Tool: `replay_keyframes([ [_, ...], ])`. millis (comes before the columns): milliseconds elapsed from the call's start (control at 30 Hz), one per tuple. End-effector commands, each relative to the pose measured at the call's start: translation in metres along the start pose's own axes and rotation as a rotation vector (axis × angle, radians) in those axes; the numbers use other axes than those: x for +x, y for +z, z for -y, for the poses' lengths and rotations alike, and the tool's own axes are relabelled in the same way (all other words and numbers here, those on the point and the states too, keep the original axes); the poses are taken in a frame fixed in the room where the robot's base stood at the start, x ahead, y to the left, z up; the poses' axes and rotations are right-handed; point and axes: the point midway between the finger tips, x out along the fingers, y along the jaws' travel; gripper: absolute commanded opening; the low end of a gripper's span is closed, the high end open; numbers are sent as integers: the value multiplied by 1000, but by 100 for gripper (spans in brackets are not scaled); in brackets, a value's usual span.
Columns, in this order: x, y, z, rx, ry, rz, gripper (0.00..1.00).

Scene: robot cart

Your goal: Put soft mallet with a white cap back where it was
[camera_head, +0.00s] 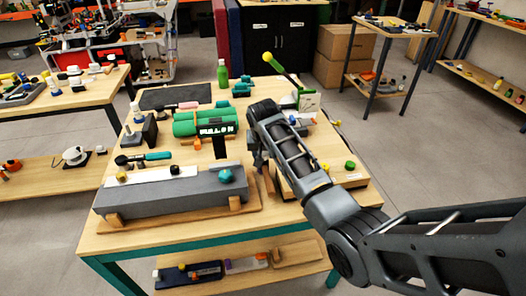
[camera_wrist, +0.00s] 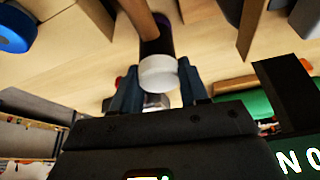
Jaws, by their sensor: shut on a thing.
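In the wrist view, the soft mallet's round white cap (camera_wrist: 158,72) shows between the two dark blue-grey fingers of my gripper (camera_wrist: 157,92). A dark part of the mallet (camera_wrist: 152,32) runs up the picture from the cap. My gripper is shut on the mallet, over the light wooden table. In the head view, my gripper hangs down at the middle of the table (camera_head: 112,238), right of the long grey block. The mallet cannot be made out there, hidden by my arm. Whether the mallet touches the tabletop cannot be told.
A grey block (camera_head: 160,197) on a wooden base lies left of my gripper. Green cylinders (camera_head: 195,122) and a dark lettered sign (camera_head: 216,129) stand behind it. Upright brown wooden pieces (camera_wrist: 250,28) are close by. A low wooden board (camera_head: 345,178) lies right, partly behind my arm.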

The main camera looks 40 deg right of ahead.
Motion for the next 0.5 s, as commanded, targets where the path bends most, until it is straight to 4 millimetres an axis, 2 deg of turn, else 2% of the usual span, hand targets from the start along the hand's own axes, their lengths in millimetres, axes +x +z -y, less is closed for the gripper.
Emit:
replay_keyframes([
  [367, 4, 1, 0, 0, -1, -2, 0],
  [400, 3, 1, 0, 0, 0, -1, 48],
  [500, 3, 1, 0, 0, 0, 0, 57],
])
